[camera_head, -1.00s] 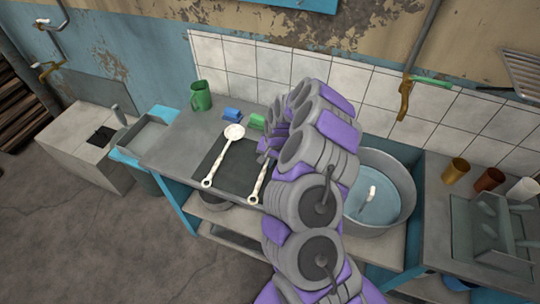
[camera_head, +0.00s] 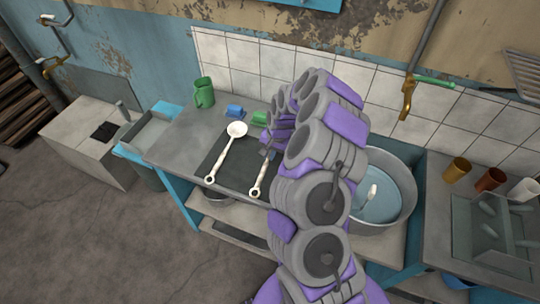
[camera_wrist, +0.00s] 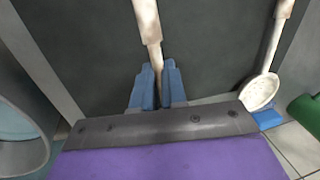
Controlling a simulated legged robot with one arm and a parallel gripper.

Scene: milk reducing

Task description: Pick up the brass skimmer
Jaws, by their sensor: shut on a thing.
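A long pale utensil with a light handle (camera_head: 257,178), apparently the skimmer, is on the right side of the dark mat. Its head is hidden behind my arm. My gripper (camera_head: 268,146) is at its far end in the head view. In the wrist view my blue fingers (camera_wrist: 157,82) are closed on its narrow shaft (camera_wrist: 155,55), just below the thicker handle (camera_wrist: 147,20). I cannot tell whether it is clear of the mat. A second pale utensil (camera_head: 226,152) with a round bowl lies to its left; its bowl (camera_wrist: 260,92) shows at right in the wrist view.
The dark mat (camera_head: 212,158) lies on the grey counter (camera_head: 180,140). A green mug (camera_head: 204,93), blue block (camera_head: 234,111) and green block (camera_head: 259,117) stand behind. A metal basin (camera_head: 405,185) is right of my arm. The counter's left part is clear.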

